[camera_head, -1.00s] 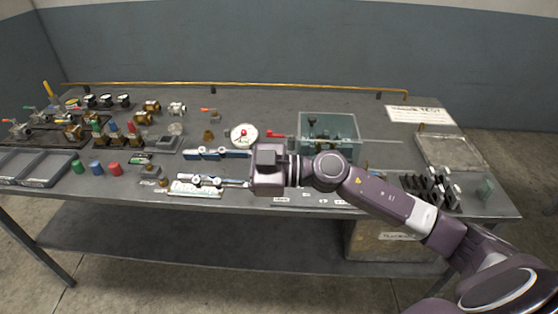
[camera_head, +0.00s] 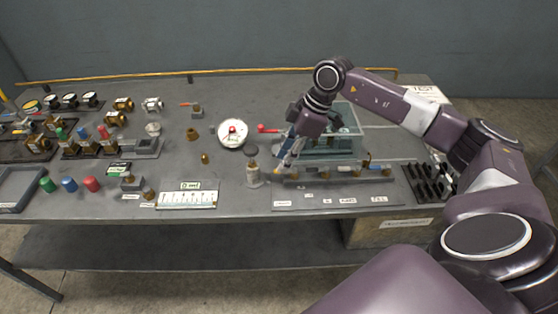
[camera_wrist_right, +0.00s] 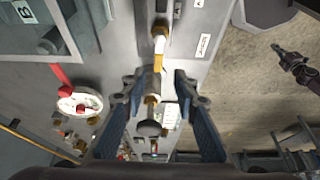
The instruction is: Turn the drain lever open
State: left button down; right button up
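A valve rail (camera_head: 322,177) with several small levers lies near the table's front, right of centre, with small labels in front of it. I cannot read which lever is the drain one. My right gripper (camera_head: 284,162) points down at the rail's left end. In the right wrist view its blue fingers (camera_wrist_right: 160,92) are apart. A yellow lever (camera_wrist_right: 159,52) lies just beyond the fingertips, and a brass fitting (camera_wrist_right: 152,101) shows between the fingers. No clear contact shows.
A grey cylinder with a dark cap (camera_head: 253,175) stands just left of the gripper. A white scale plate (camera_head: 187,200) lies at the front left. A black rack (camera_head: 428,184) stands right.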

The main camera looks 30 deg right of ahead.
aim_at(275, 170)
jog(key=shift+w+x, duration=0.2)
jog(key=shift+x, duration=1)
jog(key=shift+f, duration=0.3)
jog(key=c, duration=0.7)
pick_arm(q)
jog(key=shift+w+r, duration=0.35)
jog(key=shift+w, duration=0.5)
pick_arm(e)
jog(key=shift+a, duration=0.1)
grip_shut()
